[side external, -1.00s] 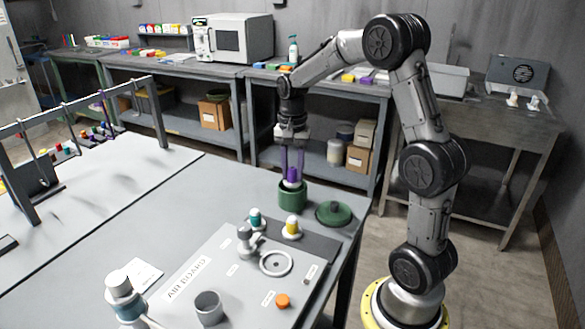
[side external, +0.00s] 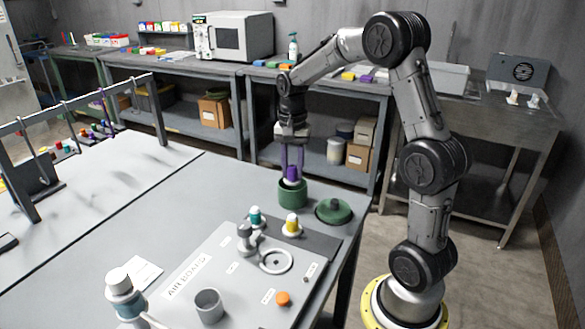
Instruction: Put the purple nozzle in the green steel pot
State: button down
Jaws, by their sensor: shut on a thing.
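The green steel pot (side external: 292,195) stands open on the grey table near its far right edge. The purple nozzle (side external: 292,173) is upright at the pot's mouth, its purple top showing above the rim and its lower part hidden by the pot wall. My gripper (side external: 292,170) points straight down over the pot and is shut on the purple nozzle, with a long finger on each side. I cannot tell whether the nozzle touches the pot's floor.
A green lid (side external: 333,211) lies right of the pot. A teal nozzle (side external: 255,217) and a yellow nozzle (side external: 292,225) stand in front. The air board (side external: 220,270) holds a grey cup (side external: 209,306), a ring (side external: 276,261) and an orange knob (side external: 283,298).

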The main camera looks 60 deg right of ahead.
jog(key=shift+f, duration=0.65)
dwell(0.8)
jog(key=c, duration=0.5)
grip_release()
jog(key=c, duration=0.4)
jog(key=shift+r, duration=4.05)
